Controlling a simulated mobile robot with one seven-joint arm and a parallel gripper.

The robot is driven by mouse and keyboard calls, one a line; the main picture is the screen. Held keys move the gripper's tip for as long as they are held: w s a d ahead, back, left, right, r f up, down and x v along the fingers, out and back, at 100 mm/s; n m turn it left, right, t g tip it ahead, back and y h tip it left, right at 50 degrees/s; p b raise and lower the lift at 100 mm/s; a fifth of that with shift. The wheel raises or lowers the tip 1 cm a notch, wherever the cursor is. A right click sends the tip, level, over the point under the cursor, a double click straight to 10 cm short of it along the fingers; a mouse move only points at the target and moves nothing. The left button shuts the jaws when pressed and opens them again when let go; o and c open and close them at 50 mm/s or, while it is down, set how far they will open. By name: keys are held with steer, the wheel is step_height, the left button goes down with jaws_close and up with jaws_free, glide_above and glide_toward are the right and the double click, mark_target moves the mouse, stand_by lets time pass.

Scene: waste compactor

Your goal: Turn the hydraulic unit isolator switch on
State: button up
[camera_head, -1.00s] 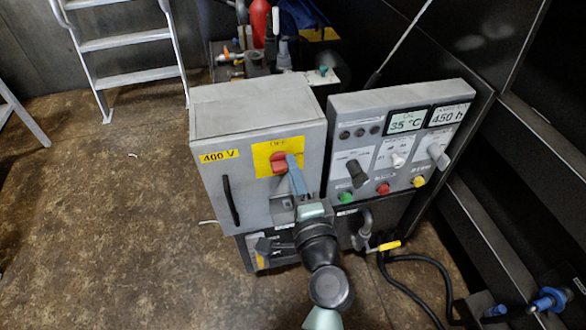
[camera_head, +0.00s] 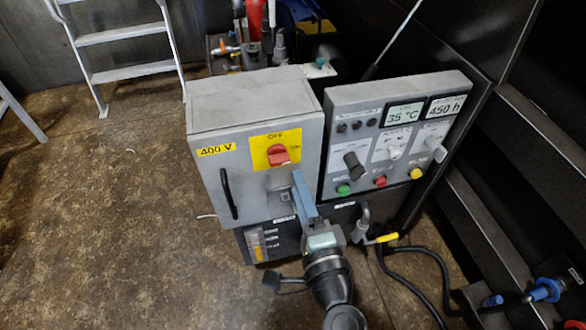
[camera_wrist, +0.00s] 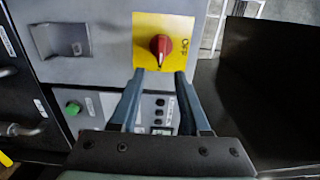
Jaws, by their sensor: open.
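The isolator switch is a red rotary knob (camera_head: 278,154) on a yellow plate (camera_head: 262,141) on the front of a grey cabinet (camera_head: 208,168) marked 400 V. OFF is printed above the knob, with a small mark at its right. The knob's grip lies across, towards the right-hand mark and not towards OFF. In the wrist view the knob (camera_wrist: 161,48) is unobstructed beyond my fingertips. My gripper (camera_head: 299,180) is open and empty, below and in front of the knob, not touching it. Its two fingers (camera_wrist: 158,80) are apart in the wrist view.
A control panel (camera_head: 335,108) with displays, selector knobs and coloured buttons stands right of the cabinet. The cabinet has a black handle (camera_head: 229,194). A hose with a yellow grip (camera_head: 387,238) is at lower right. A ladder (camera_head: 122,47) stands behind; the left floor is clear.

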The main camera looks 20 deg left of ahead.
steer(key=v, duration=0.6)
steer(key=shift+s, duration=0.15)
steer(key=shift+d, duration=0.15)
steer(key=w+d+r+n+t+h, duration=0.1)
steer(key=w+r+n+t+h, duration=0.25)
steer(key=r, duration=1.05)
steer(key=w+d+r+n+t+y, duration=0.15)
steer(key=w+r+n, duration=0.4)
steer(key=r, duration=0.95)
steer(key=s+d+r+n+t+h+p, duration=0.15)
steer(key=s+r+t+h, duration=0.35)
steer(key=r, duration=0.7)
steer(key=s+d+r+n+t+h+p, duration=0.1)
steer(key=s+d+r+t+h, duration=0.15)
steer(key=s+r, duration=0.6)
step_height(320, 180, up, 27)
steer(key=w+p, duration=0.2)
steer(key=p, duration=2.3)
steer(key=shift+w+d+r, duration=0.15)
steer(key=shift+w+d, duration=0.05)
steer(key=shift+w, duration=0.1)
steer(key=shift+h, duration=0.25)
